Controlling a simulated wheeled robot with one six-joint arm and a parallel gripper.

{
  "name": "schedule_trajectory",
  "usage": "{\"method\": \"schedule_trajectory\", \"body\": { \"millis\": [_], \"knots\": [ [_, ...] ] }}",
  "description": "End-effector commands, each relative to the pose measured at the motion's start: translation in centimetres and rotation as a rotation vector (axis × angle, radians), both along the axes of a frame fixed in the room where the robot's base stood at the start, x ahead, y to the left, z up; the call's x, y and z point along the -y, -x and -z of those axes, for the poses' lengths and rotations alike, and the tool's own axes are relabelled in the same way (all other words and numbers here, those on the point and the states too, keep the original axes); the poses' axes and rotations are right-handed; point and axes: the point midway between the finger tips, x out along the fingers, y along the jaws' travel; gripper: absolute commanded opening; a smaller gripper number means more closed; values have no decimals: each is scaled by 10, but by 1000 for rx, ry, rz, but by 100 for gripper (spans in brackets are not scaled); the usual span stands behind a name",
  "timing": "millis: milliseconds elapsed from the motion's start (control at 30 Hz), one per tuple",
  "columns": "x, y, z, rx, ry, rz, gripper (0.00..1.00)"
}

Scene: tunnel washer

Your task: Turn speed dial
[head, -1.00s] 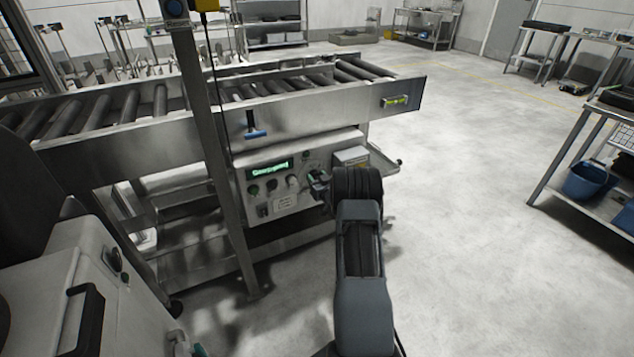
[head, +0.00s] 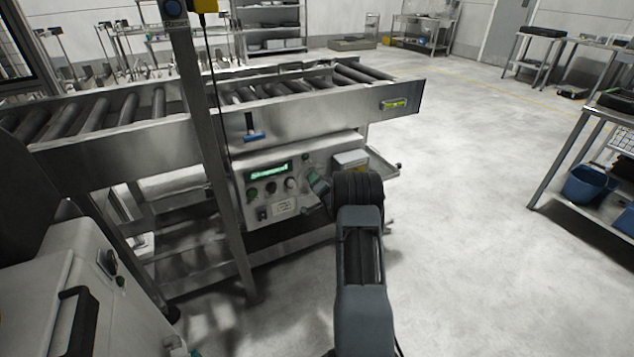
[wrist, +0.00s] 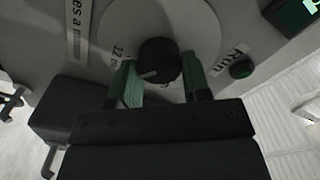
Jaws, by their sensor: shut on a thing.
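The speed dial (wrist: 160,60) is a round dark knob on a pale round plate, in the wrist view. Its light pointer line faces lower left, towards the printed "12 m" label. My gripper (wrist: 161,80) has its two green fingers on either side of the knob, shut on it. In the head view my gripper (head: 318,185) is at the right part of the control panel (head: 284,208), under the conveyor. The dial is hidden there behind my gripper and wrist.
A green button (wrist: 242,67) beside a "Run" label is right of the dial. A lit green display (head: 268,170) and several knobs are on the panel. A steel post (head: 218,150) stands left of the panel.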

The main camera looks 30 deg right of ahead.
Motion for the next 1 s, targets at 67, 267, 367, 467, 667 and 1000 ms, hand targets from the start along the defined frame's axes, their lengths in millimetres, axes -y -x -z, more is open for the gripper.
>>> {"method": "schedule_trajectory", "body": {
  "millis": [67, 267, 367, 467, 667, 1000],
  "knots": [
    [0, 0, -1, 10, -59, 0, 20],
    [1, 0, 0, 27, -190, 0, 20],
    [1, 0, 0, 34, -239, 0, 20],
    [1, 0, 0, 39, -276, 0, 20],
    [1, 0, 1, 45, -321, 0, 20],
    [1, 0, 1, 48, -337, 1, 20]
  ]
}}
